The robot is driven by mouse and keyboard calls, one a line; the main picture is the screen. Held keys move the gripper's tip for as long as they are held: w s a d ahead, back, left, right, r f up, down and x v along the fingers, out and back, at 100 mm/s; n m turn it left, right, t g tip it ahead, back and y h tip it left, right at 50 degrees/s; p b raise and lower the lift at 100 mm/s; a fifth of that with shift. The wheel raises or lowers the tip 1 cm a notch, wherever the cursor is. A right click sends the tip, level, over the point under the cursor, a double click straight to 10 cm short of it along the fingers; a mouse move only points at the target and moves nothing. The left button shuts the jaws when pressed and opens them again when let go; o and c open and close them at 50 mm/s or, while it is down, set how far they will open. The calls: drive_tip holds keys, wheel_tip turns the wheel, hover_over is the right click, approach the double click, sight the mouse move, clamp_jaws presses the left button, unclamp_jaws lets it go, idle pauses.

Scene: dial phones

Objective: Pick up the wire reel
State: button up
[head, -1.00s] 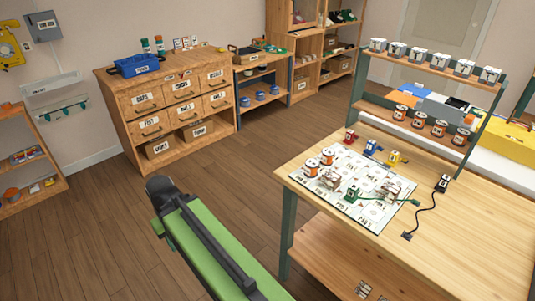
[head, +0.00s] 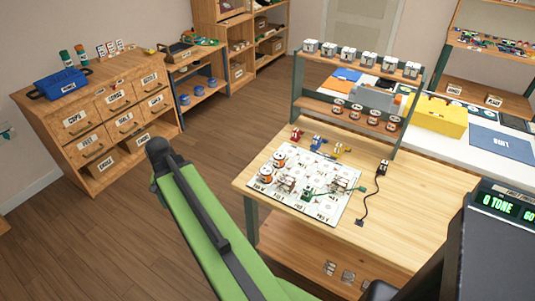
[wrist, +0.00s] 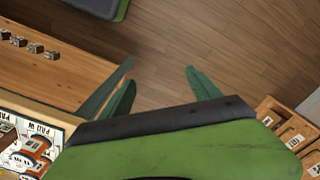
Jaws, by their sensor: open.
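Two orange-and-white wire reels (head: 279,159) (head: 265,173) stand on the left part of a white labelled board on the workbench. They also show at the lower left of the wrist view (wrist: 36,143). Several similar reels (head: 356,110) line the lower shelf of the bench rack; I cannot tell which one is meant. My gripper (wrist: 160,92) is open and empty, with its green fingers spread above the floor beside the bench, apart from the reels. In the head view my green arm reaches up left of the bench; its fingers are not clear there.
The workbench (head: 420,205) has free wood at its right. Small red, blue and yellow parts (head: 318,143) stand behind the board, and a black cable (head: 371,198) lies right of it. A wooden drawer cabinet (head: 110,120) stands at the left; open floor lies between.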

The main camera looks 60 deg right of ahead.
drive_tip(key=s+d+r+m+p, duration=0.4)
drive_tip(key=d+r, duration=0.2)
drive_tip(key=d, duration=0.2)
drive_tip(key=s+d+r+m+p, duration=0.4)
drive_tip(key=d+r, duration=0.2)
drive_tip(key=d, duration=0.2)
wheel_tip(320, 180, up, 6)
drive_tip(key=m+p, duration=0.6)
drive_tip(key=m, duration=0.1)
hover_over(267, 170)
drive_tip(key=f+b, duration=1.2)
drive_tip(key=b, duration=0.1)
drive_tip(key=shift+s+d+f, duration=0.15)
drive_tip(key=shift+s+f, duration=0.05)
drive_tip(key=shift+f, duration=0.1)
drive_tip(key=f+b, duration=0.5)
drive_tip(key=shift+w+f, duration=0.15)
drive_tip(key=shift+w, duration=0.05)
drive_tip(key=shift+r, duration=0.2)
drive_tip(key=shift+c, duration=0.3)
drive_tip(key=c, duration=1.5)
